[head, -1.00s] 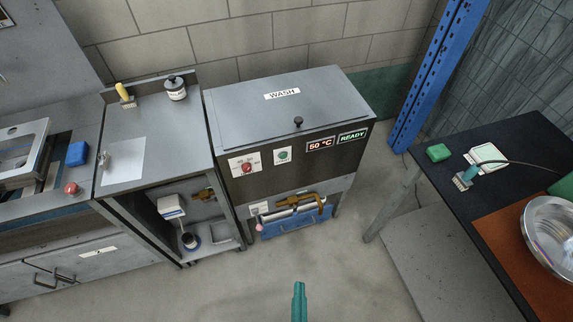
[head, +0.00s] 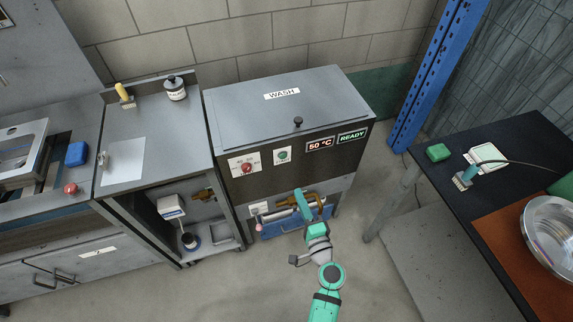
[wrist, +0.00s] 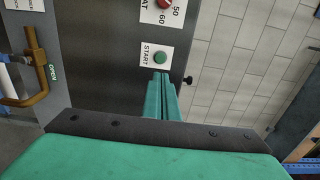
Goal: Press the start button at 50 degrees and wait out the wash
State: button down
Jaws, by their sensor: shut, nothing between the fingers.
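The washer (head: 290,100) has a grey lid labelled WASH and a dark front panel. Its green start button (head: 282,156) sits on a white plate, and it also shows in the wrist view (wrist: 160,58) under the label START. A red temperature knob (head: 246,168) is left of it. The display (head: 320,145) reads 50 °C and the status sign (head: 352,136) reads READY. My gripper (head: 299,193) is shut and empty, in front of the washer and below the button in the head view. In the wrist view its fingertips (wrist: 161,76) appear close to the button; contact cannot be told.
A brass pipe and handle (head: 312,203) and a blue tray (head: 280,227) are under the washer panel. A steel counter (head: 150,130) stands left. A dark table (head: 490,170) with a green block (head: 438,152) stands right. The floor between is clear.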

aim_at(283, 157)
dwell(0.3)
jog(key=x, duration=1.4)
jog(key=shift+x, duration=0.95)
jog(key=shift+a+r, duration=0.1)
jog(key=shift+r, duration=0.1)
jog(key=shift+s+f, duration=0.15)
jog(key=shift+s, duration=0.05)
jog(key=v, duration=1.4)
jog(key=shift+s+d, duration=0.15)
jog(key=shift+d, duration=0.15)
